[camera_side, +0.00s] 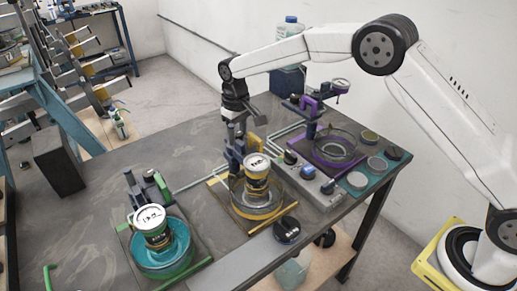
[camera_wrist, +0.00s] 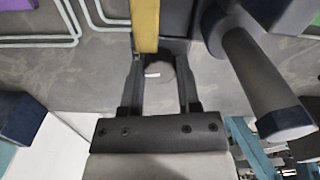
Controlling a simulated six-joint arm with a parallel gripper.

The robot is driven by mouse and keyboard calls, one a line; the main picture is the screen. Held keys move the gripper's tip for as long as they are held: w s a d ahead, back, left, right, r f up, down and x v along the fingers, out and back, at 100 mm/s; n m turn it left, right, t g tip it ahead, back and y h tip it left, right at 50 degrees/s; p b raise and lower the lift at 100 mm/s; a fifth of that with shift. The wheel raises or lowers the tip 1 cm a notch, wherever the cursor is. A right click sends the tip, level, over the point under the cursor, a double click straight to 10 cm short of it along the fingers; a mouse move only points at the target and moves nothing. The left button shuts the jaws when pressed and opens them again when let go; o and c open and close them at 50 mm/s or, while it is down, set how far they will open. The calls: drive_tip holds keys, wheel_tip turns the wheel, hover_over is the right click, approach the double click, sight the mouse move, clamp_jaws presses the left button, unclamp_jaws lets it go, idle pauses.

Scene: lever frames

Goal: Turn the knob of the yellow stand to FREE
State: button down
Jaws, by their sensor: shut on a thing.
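The yellow stand (camera_side: 218,183) is in the middle of the table in the side view, with a dark blue upright and a bowl holding a labelled tub (camera_side: 257,168). My gripper (camera_side: 238,138) points down at the back of this stand. In the wrist view my gripper (camera_wrist: 160,82) has its two fingers on either side of a dark round knob (camera_wrist: 158,92) with a short white mark. It is shut on the knob. A yellow bar (camera_wrist: 145,25) is just beyond the knob. The FREE marking cannot be read in either view.
A green stand with a teal bowl (camera_side: 165,256) and tub is at front left. A purple stand (camera_side: 310,106) with a bowl is at back right. Grey pipes run across the table, and a panel with several knobs (camera_side: 318,183) lies right of the yellow stand. The left table top is mostly clear.

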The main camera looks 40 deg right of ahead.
drive_tip(key=shift+n, duration=0.5)
drive_tip(key=n, duration=0.2)
drive_tip(key=shift+n, duration=0.4)
drive_tip(key=n, duration=0.3)
drive_tip(key=shift+n, duration=0.3)
drive_tip(key=n, duration=0.3)
drive_tip(key=shift+n, duration=0.3)
drive_tip(key=n, duration=0.4)
drive_tip(key=shift+c, duration=1.6)
unclamp_jaws()
